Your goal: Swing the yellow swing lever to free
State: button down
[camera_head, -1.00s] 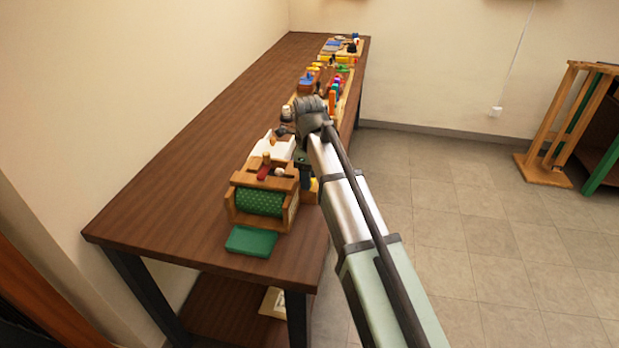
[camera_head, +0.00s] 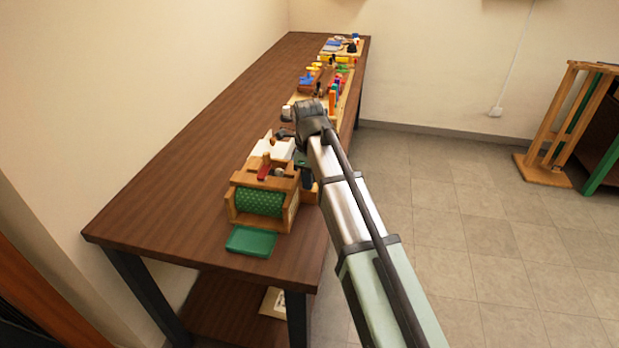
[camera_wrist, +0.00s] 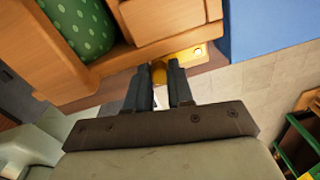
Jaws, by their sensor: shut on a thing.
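The yellow swing lever (camera_wrist: 180,56) shows in the wrist view at the side of a wooden fixture (camera_wrist: 165,20). Its rounded end lies between the two dark fingertips of my gripper (camera_wrist: 158,71), which is shut on it. The rest of the lever runs right along the wood, towards a small pale spot. In the head view the wooden fixture (camera_head: 232,207) stands near the front of the table, with a green dotted roller (camera_head: 259,201) in it. My gripper is at the fixture's right side there, mostly hidden by my arm, and I cannot make out the lever.
A green tray (camera_head: 251,241) lies in front of the fixture. A red-handled part (camera_head: 264,167) and a white object (camera_head: 270,148) are at and behind its top. Several coloured items stand farther back along the table (camera_head: 190,150). The table's left side is clear.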

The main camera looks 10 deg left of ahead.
jog(key=shift+d, duration=0.1)
jog(key=n, duration=0.1)
jog(key=d+n, duration=0.1)
jog(key=shift+n, duration=0.3)
jog(key=n, duration=0.2)
jog(key=d+n, duration=0.1)
jog(key=shift+w+d+n, duration=0.2)
jog(key=shift+w+n, duration=0.15)
jog(key=shift+n, duration=0.05)
jog(key=shift+w+d+n+y, duration=0.1)
jog(key=shift+w+d+n, duration=0.2)
jog(key=shift+n, duration=0.65)
jog(key=shift+w+d+n+y, duration=0.1)
jog(key=shift+w+d+n, duration=0.15)
jog(key=shift+n, duration=0.65)
jog(key=shift+w+d+n+y, duration=0.1)
jog(key=shift+w+d+n, duration=0.2)
jog(key=shift+n, duration=0.65)
jog(key=c, duration=1)
grip_release()
jog(key=shift+r, duration=0.1)
notch_tip(320, 180, up, 14)
jog(key=shift+s+d+f, duration=0.15)
jog(key=shift+d+f, duration=0.05)
